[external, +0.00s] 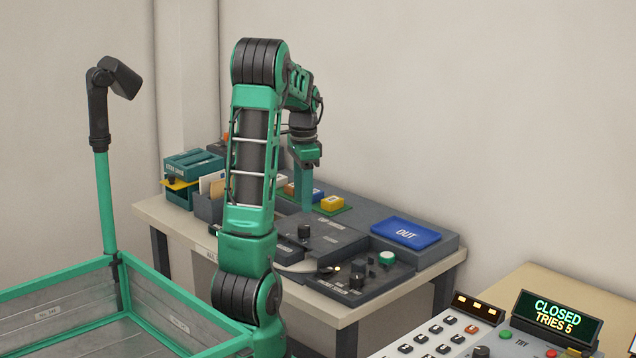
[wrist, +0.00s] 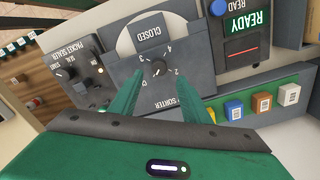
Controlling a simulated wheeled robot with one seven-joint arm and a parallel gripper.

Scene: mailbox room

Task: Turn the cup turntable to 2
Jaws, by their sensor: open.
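The sorter panel (wrist: 190,82) carries a small dark dial knob (wrist: 160,68) with numbers around it, 2 among them. The knob's pointer is too small to read surely. In the external view my gripper (external: 303,205) points down above the knob (external: 304,232). No contact can be made out. The turntable's pale edge (external: 300,267) shows at the front.
A packet sealer panel (wrist: 80,70) with knobs lies on one side. A screen reading READY (wrist: 249,22) and colored blocks (wrist: 261,103) are on the other. A blue OUT tray (external: 405,233) lies at the desk's right. A keypad console (external: 450,335) shows CLOSED, TRIES 5.

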